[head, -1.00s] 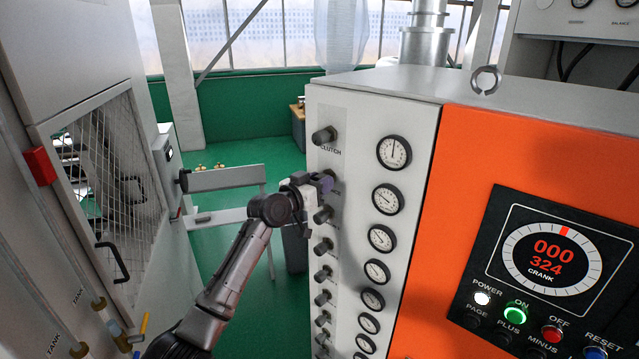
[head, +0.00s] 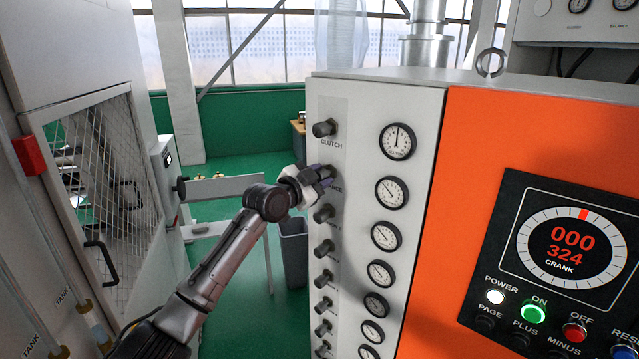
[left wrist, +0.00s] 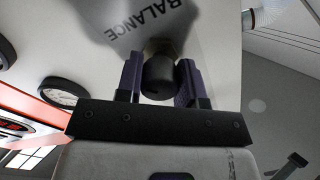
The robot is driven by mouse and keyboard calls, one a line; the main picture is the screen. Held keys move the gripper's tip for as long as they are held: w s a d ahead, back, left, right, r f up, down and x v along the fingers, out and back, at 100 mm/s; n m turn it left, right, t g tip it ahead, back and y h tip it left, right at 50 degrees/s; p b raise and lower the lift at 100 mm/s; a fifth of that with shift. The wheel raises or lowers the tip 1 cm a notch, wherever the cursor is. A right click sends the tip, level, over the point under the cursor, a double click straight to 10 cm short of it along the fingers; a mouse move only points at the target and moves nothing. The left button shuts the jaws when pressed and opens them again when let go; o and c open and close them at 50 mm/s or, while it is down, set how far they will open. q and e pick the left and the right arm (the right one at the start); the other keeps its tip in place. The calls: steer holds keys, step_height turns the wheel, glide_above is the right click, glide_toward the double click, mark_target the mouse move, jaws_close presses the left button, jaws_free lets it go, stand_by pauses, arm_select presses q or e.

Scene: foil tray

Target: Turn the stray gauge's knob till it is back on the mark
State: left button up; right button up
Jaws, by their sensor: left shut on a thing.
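My left gripper (head: 322,177) is shut on the second knob from the top of the white panel (head: 362,110). In the left wrist view the dark round knob (left wrist: 158,77) sits between the two purple-grey fingers, with the label BALANCE by it, upside down. In the head view the fingers mostly hide this knob. The second gauge (head: 392,192), to its right, has its needle toward the upper left. The top gauge (head: 398,141) has its needle about straight up. The third gauge (head: 386,236) points upper left. Lower needles are too small to read surely. My right gripper is out of view.
The clutch knob (head: 324,128) is just above my gripper, and another knob (head: 324,213) is close below. An orange panel with a crank display (head: 571,247) stands right. A mesh-door cabinet (head: 100,200) stands left. Green floor lies between.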

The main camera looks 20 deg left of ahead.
arm_select(q)
steer(key=shift+m, duration=1.8)
steer(key=o, duration=0.9)
